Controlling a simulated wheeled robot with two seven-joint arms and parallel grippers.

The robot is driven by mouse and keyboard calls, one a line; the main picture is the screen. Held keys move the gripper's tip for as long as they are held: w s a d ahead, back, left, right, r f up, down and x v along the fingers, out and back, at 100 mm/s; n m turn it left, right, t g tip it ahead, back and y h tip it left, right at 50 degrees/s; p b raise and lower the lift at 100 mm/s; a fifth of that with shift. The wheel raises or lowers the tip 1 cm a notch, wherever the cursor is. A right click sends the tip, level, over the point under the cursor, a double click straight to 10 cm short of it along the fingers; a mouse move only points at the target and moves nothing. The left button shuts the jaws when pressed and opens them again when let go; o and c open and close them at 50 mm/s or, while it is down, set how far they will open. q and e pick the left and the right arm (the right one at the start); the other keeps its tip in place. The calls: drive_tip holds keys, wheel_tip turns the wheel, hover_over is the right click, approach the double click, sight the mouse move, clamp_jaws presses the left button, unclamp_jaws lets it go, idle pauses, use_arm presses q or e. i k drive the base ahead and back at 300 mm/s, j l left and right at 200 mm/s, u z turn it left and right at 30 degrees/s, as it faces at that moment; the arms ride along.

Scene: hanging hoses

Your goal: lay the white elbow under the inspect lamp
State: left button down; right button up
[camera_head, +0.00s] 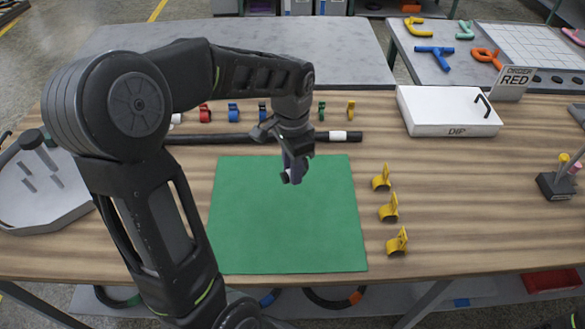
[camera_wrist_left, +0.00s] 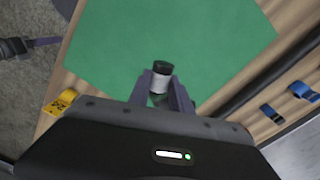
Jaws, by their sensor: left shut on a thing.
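My left gripper (camera_head: 291,170) is over the upper right part of the green mat (camera_head: 240,235). In the left wrist view its purple fingers (camera_wrist_left: 160,90) are shut on a short dark piece (camera_wrist_left: 162,68) with a white band. Its lower end also shows in the head view (camera_head: 286,177), but its bend is hidden, so I cannot tell if it is the white elbow. No other white elbow shows clearly. At the left edge of the left wrist view, what looks like my right gripper (camera_wrist_left: 38,43) is off the table's front edge. I cannot tell its opening. No lamp is clearly recognisable.
A dark hose (camera_head: 250,138) with a white band lies behind the mat. Several coloured clips stand behind it. Yellow clips (camera_head: 388,208) stand right of the mat. A white DIP box (camera_head: 440,115) is back right. A grey tray (camera_head: 40,195) is at left. The mat is clear.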

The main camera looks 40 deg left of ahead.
sight(484, 225)
drive_tip(key=i+l, duration=0.1)
drive_tip(key=l, duration=0.3)
drive_tip(key=i+l, duration=0.1)
drive_tip(key=l, duration=0.3)
drive_tip(key=i+l, duration=0.1)
drive_tip(key=l, duration=0.3)
drive_tip(key=i+l, duration=0.1)
drive_tip(key=l, duration=0.3)
drive_tip(key=i+l, duration=0.1)
drive_tip(key=l, duration=0.3)
drive_tip(key=i+l, duration=0.1)
drive_tip(key=l, duration=0.3)
